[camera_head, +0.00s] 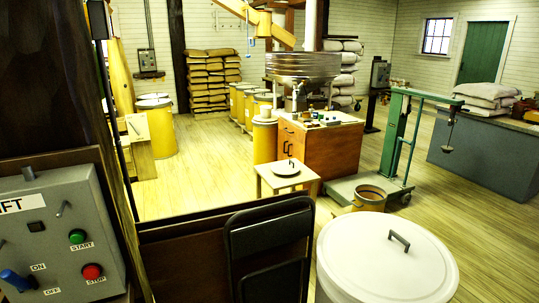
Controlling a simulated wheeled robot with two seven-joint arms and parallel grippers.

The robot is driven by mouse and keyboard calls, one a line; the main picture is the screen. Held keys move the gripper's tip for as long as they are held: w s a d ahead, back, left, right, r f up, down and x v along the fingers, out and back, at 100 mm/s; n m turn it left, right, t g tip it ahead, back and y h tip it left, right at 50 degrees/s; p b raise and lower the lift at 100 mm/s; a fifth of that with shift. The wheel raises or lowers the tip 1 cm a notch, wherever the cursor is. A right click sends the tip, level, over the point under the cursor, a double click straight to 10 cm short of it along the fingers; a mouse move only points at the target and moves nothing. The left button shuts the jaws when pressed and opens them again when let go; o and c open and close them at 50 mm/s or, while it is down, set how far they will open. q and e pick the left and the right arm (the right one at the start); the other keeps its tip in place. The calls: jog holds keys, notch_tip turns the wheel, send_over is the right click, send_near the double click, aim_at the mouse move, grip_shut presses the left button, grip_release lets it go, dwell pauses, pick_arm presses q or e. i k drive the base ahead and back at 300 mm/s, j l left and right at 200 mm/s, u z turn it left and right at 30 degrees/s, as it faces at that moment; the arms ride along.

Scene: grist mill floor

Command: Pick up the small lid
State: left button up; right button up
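A small round pale lid (286,170) with a dark upright handle lies on a small square stand (270,187) in the middle of the room, in the head view. A much larger white lid (388,262) with a dark handle covers a white bin (333,285) at the lower right. Neither of my grippers shows in this view.
A wooden cabinet (330,155) stands behind the stand, and a green platform scale (393,135) to its right. An open tub (369,197) sits by the scale. A folded black chair (270,240) and grey control box (60,235) are close. Floor (190,185) is clear left of the stand.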

aim_at(282, 168)
jog(key=i+z, duration=0.1)
jog(key=i, duration=0.5)
jog(key=i+j, duration=0.1)
jog(key=i, duration=0.5)
jog(key=i+j+z, duration=0.15)
jog(key=i, duration=0.45)
